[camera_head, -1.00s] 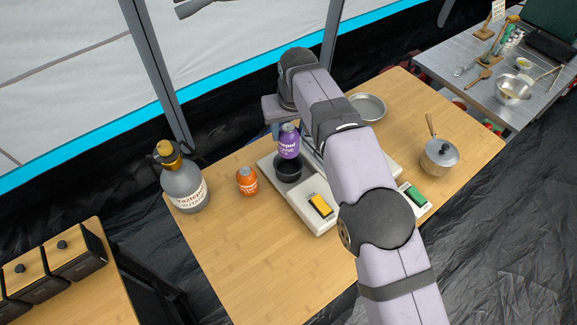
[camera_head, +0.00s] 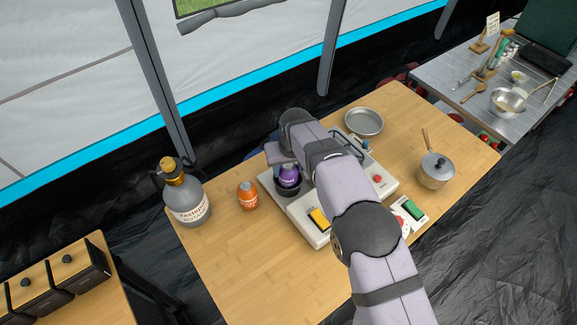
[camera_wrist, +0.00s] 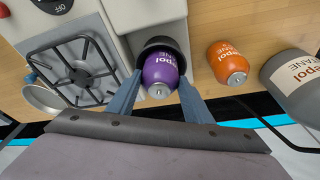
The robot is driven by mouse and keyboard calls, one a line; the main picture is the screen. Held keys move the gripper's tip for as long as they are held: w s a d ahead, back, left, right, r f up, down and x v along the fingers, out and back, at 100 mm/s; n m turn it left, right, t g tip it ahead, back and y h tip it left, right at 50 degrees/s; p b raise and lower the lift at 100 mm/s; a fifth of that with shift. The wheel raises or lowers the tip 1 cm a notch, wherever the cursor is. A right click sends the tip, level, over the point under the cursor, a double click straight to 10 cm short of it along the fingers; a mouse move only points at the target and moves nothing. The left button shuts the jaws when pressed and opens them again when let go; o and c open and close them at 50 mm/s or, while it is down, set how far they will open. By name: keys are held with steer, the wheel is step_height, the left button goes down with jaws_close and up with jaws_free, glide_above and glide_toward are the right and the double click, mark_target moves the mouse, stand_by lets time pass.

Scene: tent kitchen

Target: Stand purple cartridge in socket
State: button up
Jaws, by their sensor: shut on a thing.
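The purple cartridge (camera_head: 289,174) stands in the black round socket (camera_head: 287,192) at the left end of the white stove unit, its lower part hidden by the socket wall. In the wrist view the purple cartridge (camera_wrist: 161,75) shows its label and metal top, with the dark socket rim (camera_wrist: 163,43) around its base. My gripper (camera_wrist: 160,92) has one blue-grey finger on each side of the cartridge and is shut on it. In the head view my arm hides most of the fingers. I cannot tell whether the cartridge touches the socket floor.
An orange cartridge (camera_head: 248,196) stands just left of the stove on the wooden table (camera_head: 240,265). A grey gas bottle (camera_head: 185,194) stands farther left.

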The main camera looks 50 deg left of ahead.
steer(key=shift+f, duration=0.3)
steer(key=shift+f, duration=0.2)
steer(key=o, duration=1.3)
steer(key=b+v, duration=0.3)
steer(key=v, duration=0.9)
steer(key=shift+r, duration=0.2)
